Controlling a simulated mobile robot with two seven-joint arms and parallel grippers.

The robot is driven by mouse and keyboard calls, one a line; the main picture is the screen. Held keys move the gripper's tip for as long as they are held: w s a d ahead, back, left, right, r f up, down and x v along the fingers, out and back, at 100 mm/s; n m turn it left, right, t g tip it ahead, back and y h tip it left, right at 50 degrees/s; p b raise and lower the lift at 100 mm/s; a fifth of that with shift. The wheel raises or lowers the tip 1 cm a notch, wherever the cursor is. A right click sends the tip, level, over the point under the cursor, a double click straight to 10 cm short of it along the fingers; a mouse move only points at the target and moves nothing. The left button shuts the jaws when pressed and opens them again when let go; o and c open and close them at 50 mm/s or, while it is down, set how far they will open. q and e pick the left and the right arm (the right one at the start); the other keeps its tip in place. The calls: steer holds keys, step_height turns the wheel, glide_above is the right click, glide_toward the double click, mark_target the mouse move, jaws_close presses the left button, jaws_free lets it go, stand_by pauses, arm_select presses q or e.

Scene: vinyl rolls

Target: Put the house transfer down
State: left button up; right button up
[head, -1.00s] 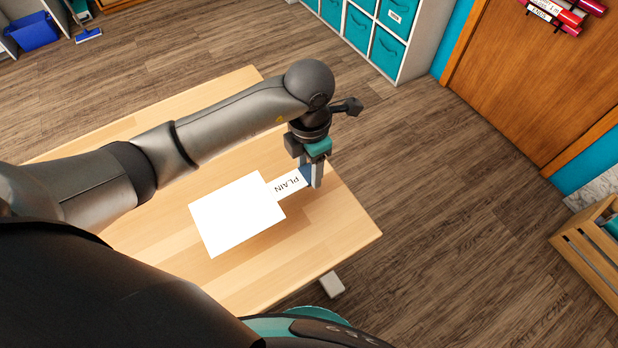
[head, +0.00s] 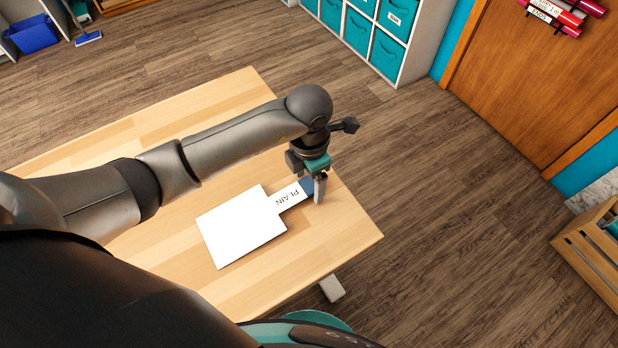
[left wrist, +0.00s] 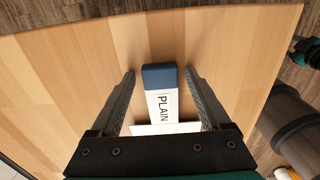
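A white sheet (head: 243,228) with a narrow white tab marked PLAIN (head: 289,196) and a dark blue end (head: 306,187) lies on the wooden table (head: 215,115). No house picture shows on its visible face. My left gripper (head: 318,198) points down at the blue end, near the table's right edge. In the left wrist view its fingers (left wrist: 161,72) stand apart, one on each side of the blue end (left wrist: 159,77), with a gap on both sides.
The table is bare around the sheet. A shelf with teal bins (head: 388,52) and a wooden door (head: 545,75) with red rolls (head: 560,18) stand beyond. A wooden crate (head: 595,250) is at the right. Open floor lies between.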

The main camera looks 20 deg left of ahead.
arm_select(q)
steer(key=shift+r, duration=0.25)
step_height(320, 180, up, 12)
steer(key=p, duration=0.2)
steer(key=shift+p, duration=0.35)
